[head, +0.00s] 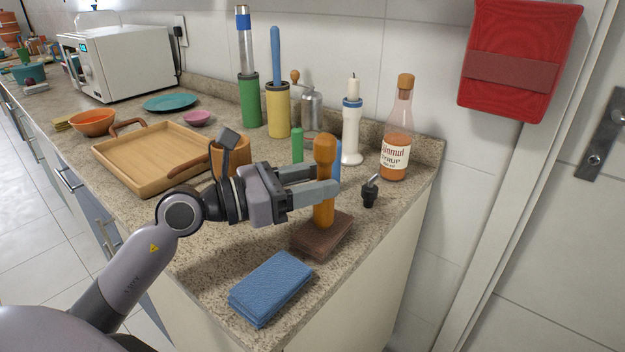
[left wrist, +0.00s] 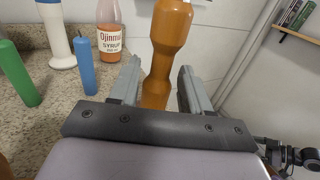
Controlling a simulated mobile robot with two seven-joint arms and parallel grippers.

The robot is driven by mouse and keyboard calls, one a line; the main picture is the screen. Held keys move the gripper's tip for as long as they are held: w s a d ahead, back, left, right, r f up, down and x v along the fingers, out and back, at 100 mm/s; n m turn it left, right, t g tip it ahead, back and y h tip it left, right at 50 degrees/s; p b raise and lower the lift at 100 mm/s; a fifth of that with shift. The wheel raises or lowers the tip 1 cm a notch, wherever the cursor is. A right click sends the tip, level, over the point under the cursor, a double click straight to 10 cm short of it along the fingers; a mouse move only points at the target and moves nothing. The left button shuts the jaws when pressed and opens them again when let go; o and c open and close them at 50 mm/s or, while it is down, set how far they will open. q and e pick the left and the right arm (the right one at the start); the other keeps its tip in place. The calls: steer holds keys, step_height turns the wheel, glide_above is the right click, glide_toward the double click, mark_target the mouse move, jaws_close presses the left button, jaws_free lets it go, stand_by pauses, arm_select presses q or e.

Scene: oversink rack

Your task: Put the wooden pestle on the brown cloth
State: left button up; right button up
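The wooden pestle (head: 324,150) is upright, and its lower end appears to rest on the folded brown cloth (head: 335,243). I cannot tell for certain that they touch. My left gripper (head: 327,182) is around the pestle, one finger on each side. In the left wrist view the pestle (left wrist: 168,45) stands between the fingers, with a narrow gap at the right finger, so the gripper looks slightly open. The brown cloth is not clear in that view. My right gripper is not seen in the head view.
A blue folded cloth (head: 271,287) lies in front. A pourer (head: 370,191), syrup bottle (head: 396,150), white candle holder (head: 352,133) and green cylinder (head: 297,146) stand behind. A wooden tray (head: 150,150) is to the left. The counter's edge is close at the right.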

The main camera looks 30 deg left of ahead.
arm_select(q)
steer(key=shift+r, duration=0.2)
steer(key=shift+s+a+f, duration=0.1)
steer(key=shift+s+a, duration=0.05)
steer(key=b+v, duration=0.3)
steer(key=v, duration=0.8)
steer(key=shift+s+a, duration=0.15)
steer(key=shift+s, duration=0.1)
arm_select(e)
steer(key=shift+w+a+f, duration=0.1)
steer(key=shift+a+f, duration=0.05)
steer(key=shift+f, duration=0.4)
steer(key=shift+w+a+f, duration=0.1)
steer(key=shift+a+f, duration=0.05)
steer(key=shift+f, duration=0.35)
